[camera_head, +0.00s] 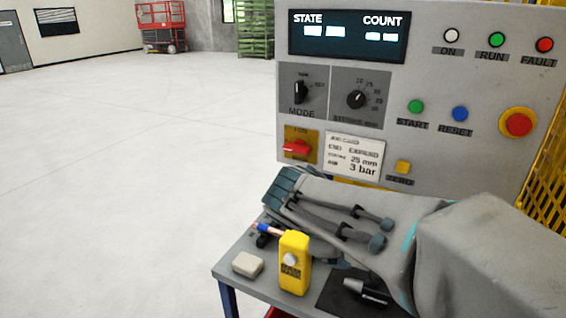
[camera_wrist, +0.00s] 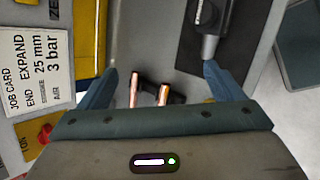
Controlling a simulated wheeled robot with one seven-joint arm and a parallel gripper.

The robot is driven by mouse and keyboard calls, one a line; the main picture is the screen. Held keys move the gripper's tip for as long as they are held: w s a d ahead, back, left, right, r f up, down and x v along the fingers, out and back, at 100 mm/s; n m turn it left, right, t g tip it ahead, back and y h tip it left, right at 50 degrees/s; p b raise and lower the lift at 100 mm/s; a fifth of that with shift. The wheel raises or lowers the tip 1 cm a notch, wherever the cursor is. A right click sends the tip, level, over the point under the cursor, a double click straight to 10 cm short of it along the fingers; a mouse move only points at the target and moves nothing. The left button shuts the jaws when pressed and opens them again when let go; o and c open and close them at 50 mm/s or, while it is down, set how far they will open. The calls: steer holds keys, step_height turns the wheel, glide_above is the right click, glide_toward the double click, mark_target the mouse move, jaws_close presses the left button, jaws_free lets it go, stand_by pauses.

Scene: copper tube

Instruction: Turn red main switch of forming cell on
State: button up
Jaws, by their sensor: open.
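The red main switch (camera_head: 296,148) sits on a yellow plate at the lower left of the grey control panel. Its handle looks roughly horizontal. In the wrist view the red switch (camera_wrist: 45,132) shows at the lower left, partly cut off by my gripper's body. My gripper (camera_wrist: 160,72) is open, with its two blue-grey fingers spread and nothing between them touching. In the head view my gripper (camera_head: 283,188) is just below the switch, apart from it, in front of the panel's lower edge. The fingertips are hard to make out there.
A job card (camera_head: 353,157) and mode knob (camera_head: 299,91) are near the switch. Below, a bench (camera_head: 232,270) holds a yellow unit (camera_head: 294,262), a pale block (camera_head: 248,264) and a dark device (camera_head: 365,290). Copper-coloured tubes (camera_wrist: 163,94) show between my fingers. Open floor lies left.

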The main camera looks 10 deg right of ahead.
steer(key=w+a+r+n+t+h+b, duration=0.1)
steer(key=w+a+n+t+h+b, duration=0.3)
steer(key=w+n, duration=0.55)
steer(key=n+t+b, duration=0.4)
steer(key=n+t, duration=0.2)
steer(key=n, duration=0.1)
glide_toward(294, 150)
steer(key=shift+m, duration=0.25)
steer(key=x, duration=1)
steer(key=shift+w+d, duration=0.1)
steer(key=shift+d, duration=0.05)
steer(key=c, duration=1)
